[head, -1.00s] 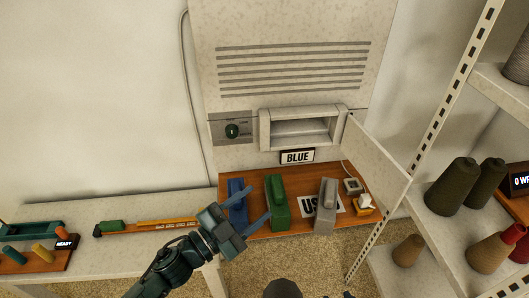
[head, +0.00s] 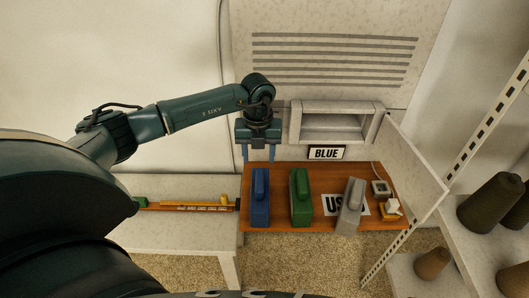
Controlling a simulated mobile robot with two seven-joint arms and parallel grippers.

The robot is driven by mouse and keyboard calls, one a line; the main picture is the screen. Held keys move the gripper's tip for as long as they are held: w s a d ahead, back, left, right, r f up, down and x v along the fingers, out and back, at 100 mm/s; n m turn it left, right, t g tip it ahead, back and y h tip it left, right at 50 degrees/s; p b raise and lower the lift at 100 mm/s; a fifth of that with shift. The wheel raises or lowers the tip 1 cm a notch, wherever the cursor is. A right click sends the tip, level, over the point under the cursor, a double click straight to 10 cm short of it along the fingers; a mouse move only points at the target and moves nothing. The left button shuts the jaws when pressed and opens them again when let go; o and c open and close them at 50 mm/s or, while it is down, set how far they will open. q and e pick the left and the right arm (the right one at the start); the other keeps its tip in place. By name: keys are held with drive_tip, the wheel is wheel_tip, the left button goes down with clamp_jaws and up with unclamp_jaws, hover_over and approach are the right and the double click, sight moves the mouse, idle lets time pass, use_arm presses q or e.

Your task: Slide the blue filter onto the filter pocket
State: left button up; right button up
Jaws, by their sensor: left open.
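The blue filter (head: 260,197) stands at the left end of the brown board, left of a green filter (head: 300,197) and a grey filter (head: 349,207). My left gripper (head: 259,154) points down with its fingers spread, just beyond and above the blue filter's far end. It is open and holds nothing. The filter pocket (head: 335,122) is a pale, open rectangular slot in the wall unit, right of my gripper, and looks empty. A "BLUE" sign (head: 326,153) sits below it. My right gripper is out of view.
An open pale door panel (head: 415,168) stands right of the pocket. Shelves with yarn cones (head: 492,203) are farther right. Small items (head: 391,208) sit at the board's right end. A white bench (head: 185,229) is at left. My arm hides the unit's dial.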

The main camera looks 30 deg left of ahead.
sight(260, 180)
use_arm(q)
wheel_tip(260, 180, down, 10)
drive_tip(key=b, duration=0.7)
drive_tip(key=shift+f, duration=0.2)
drive_tip(key=shift+f+b, duration=0.65)
drive_tip(key=shift+f, duration=0.05)
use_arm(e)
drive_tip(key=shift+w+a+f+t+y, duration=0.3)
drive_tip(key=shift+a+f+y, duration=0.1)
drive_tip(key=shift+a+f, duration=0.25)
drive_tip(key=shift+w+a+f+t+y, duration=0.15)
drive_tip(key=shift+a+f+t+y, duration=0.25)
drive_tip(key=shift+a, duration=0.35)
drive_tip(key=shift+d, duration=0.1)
